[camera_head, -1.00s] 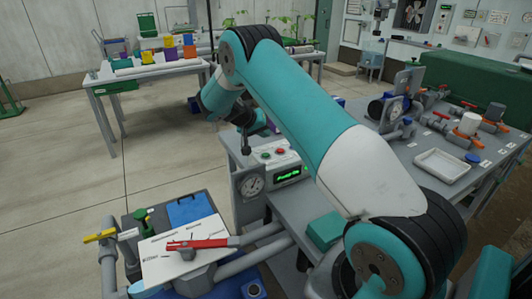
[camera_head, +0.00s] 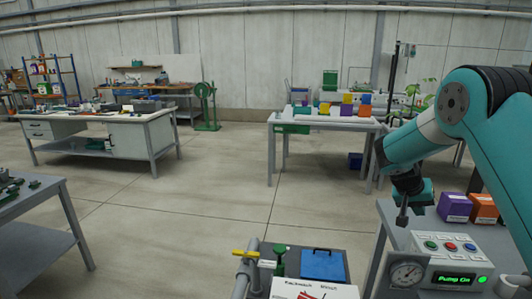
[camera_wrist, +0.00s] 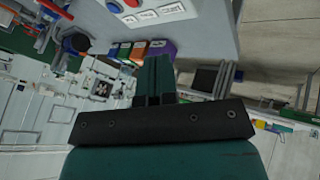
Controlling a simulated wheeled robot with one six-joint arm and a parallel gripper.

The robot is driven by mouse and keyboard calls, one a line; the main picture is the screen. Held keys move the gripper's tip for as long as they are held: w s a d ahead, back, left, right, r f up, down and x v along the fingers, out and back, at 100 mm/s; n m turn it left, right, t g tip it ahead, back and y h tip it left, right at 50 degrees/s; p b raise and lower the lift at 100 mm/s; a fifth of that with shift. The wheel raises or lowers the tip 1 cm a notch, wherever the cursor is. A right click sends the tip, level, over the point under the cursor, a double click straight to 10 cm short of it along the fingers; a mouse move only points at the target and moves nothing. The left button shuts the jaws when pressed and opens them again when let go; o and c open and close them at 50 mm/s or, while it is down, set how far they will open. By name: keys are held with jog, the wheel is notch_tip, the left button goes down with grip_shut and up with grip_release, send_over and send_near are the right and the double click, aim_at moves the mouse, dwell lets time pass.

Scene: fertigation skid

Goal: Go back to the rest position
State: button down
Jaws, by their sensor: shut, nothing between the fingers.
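My gripper (camera_head: 402,217) hangs at the end of my teal and white arm at the right of the head view.
A purple box (camera_head: 454,207) and an orange box (camera_head: 484,208) stand on the bench behind the control box. Pipework with a yellow-handled valve (camera_head: 245,254) and a blue case (camera_head: 324,265) are at the bottom centre. Open floor (camera_head: 200,220) lies to the left.

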jog(key=s+a+r+n+t+y, duration=0.1)
jog(key=s+a+r+n+y, duration=0.35)
jog(key=a, duration=0.65)
jog(key=s+a+r+n+t+y, duration=0.1)
jog(key=s+a+r+n+y, duration=0.15)
jog(key=s+a+r, duration=0.6)
jog(key=s+a+n+g+y, duration=0.1)
jog(key=s+a+n+y, duration=0.1)
jog(key=s+a, duration=0.4)
jog(key=s+a+n+g+y, duration=0.2)
jog(key=s+a+n, duration=0.3)
jog(key=s, duration=1.1)
jog(key=shift+a+r, duration=0.35)
jog(key=shift+a, duration=0.85)
